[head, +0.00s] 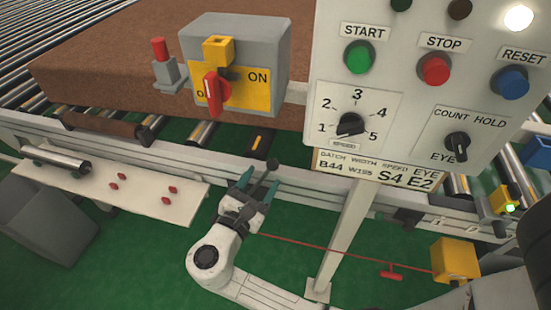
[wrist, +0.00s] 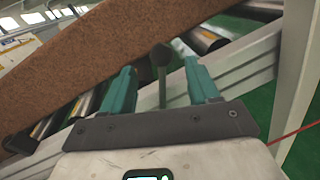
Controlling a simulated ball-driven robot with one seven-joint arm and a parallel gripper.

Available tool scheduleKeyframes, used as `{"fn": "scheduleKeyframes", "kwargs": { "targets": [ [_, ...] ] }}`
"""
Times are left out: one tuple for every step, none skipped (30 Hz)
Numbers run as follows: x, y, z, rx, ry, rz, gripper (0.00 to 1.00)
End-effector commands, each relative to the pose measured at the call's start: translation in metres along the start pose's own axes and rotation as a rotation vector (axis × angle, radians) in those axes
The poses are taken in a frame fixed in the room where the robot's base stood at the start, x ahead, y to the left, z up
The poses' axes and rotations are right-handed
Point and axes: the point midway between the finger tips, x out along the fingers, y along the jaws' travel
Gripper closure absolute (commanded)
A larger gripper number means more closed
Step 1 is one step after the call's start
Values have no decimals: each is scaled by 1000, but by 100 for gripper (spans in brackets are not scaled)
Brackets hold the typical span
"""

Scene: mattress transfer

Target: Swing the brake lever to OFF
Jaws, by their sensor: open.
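A dark lever with a round black knob (head: 272,164) stands at the conveyor's near rail, and I take it to be the brake lever. In the wrist view the knob (wrist: 160,55) shows upright between the two teal fingers. My gripper (head: 257,182) is open around the lever's shaft, with a finger on either side. It also shows in the wrist view (wrist: 158,82). I cannot tell whether a finger touches the shaft. A dark slot with a yellow mark (head: 256,142) lies on the rail just beyond. No lever OFF label is readable there.
A grey box (head: 262,45) with a red rotary switch and ON plate stands behind. A control panel (head: 400,30) on a white post (head: 345,235) is to the right. A red cord (head: 330,251) runs low to a yellow box (head: 455,260). A brown mattress (head: 120,60) lies on the rollers.

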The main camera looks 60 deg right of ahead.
Motion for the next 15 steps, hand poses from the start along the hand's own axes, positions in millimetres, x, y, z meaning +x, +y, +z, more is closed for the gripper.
{"fn": "scheduleKeyframes", "kwargs": {
  "targets": [
    [10, -1, 0, 1, -1, -4, 40],
    [16, -1, 0, 1, -1, -5, 40],
    [24, -1, 0, 1, -1, -6, 40],
    [29, -1, 0, 1, 0, -5, 40],
    [34, -2, 0, 1, 0, -5, 40],
    [42, -1, 0, 1, 0, -5, 40],
    [47, -1, 0, 1, 0, -5, 40],
    [52, -1, 0, 1, 1, -5, 40],
    [58, -2, 0, 1, 0, -5, 40],
    [62, -2, 0, 2, 1, -4, 40],
    [66, -1, 0, 2, 1, -4, 40],
    [71, -1, 0, 3, 1, -4, 40],
    [74, -1, 0, 3, 1, -3, 40],
    [77, -1, 0, 3, 1, -4, 40],
    [80, -1, 0, 3, 1, -4, 40]
  ]
}}
